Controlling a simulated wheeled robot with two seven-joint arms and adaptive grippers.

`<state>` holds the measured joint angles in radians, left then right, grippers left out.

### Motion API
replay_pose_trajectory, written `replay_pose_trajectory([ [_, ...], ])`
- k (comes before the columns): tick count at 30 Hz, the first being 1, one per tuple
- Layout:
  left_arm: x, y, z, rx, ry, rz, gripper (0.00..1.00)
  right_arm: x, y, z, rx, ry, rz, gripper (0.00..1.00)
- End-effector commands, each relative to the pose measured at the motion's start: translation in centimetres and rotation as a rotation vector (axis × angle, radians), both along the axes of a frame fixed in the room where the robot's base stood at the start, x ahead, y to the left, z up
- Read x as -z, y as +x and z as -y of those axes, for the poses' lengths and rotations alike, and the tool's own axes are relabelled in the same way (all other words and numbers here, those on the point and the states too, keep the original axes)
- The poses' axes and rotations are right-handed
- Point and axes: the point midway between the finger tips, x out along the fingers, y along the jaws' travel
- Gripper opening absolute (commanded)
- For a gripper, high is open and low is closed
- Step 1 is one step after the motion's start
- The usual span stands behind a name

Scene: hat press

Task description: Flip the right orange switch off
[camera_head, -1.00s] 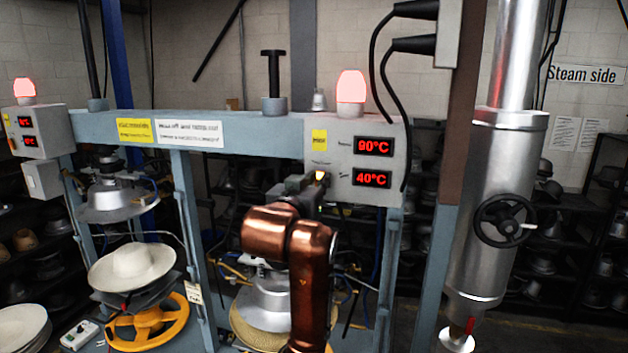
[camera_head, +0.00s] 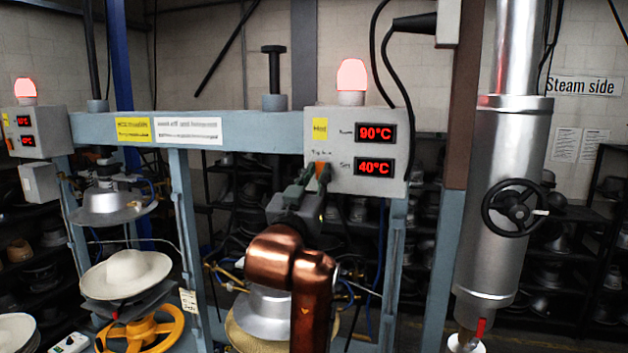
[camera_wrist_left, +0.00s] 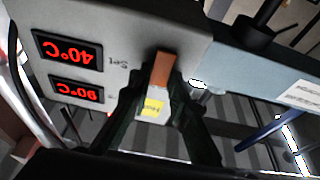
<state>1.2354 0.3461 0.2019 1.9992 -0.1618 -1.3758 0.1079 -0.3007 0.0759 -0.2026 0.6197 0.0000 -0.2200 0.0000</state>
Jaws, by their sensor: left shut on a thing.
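The right grey control box (camera_head: 340,180) carries the right orange switch (camera_head: 322,168) at its lower left, beside its red displays. My left gripper (camera_head: 315,174) is at the box's lower left edge, its dark fingers reaching up to the switch. In the left wrist view the orange switch (camera_wrist_left: 162,68) stands between the two fingers (camera_wrist_left: 163,88), and the gripper is shut on it. The fingers hide part of the switch in the head view. The red lamp (camera_head: 351,75) on top of the box is lit. My right gripper is not in view.
The box's displays (camera_head: 375,149) read 90°C and 40°C. A blue-grey beam (camera_head: 255,133) runs left to a second box (camera_head: 40,132) with its own lit lamp. A steel steam pipe with a black handwheel (camera_head: 514,207) stands at the right. Hat presses stand below the beam.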

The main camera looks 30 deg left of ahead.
Motion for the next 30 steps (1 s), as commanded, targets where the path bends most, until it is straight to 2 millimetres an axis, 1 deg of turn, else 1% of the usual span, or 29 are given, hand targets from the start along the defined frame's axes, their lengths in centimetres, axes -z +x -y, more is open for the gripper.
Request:
replay_pose_trajectory([
  [5,-0.1,-0.1,0.0,-0.001,0.000,0.002,0.00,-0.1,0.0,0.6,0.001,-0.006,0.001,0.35],
  [6,-0.1,-0.1,0.0,-0.001,0.000,0.002,0.18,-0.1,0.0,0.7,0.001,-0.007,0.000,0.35],
  [13,-0.1,0.0,0.0,0.000,0.000,0.001,0.34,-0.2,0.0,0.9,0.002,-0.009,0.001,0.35],
  [19,0.0,0.0,0.0,0.000,0.000,-0.001,0.35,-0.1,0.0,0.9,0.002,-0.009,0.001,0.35],
  [23,0.0,-0.2,0.1,0.000,0.000,-0.001,0.35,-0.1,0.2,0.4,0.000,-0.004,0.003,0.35],
  [26,0.3,-1.0,0.3,0.000,0.000,0.001,0.35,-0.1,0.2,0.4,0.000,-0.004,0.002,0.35],
  [29,0.8,-2.5,0.6,0.001,0.000,0.002,0.35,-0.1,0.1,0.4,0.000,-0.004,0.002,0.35],
  [30,1.1,-3.3,0.8,0.001,0.000,0.002,0.35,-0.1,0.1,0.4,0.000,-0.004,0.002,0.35],
])
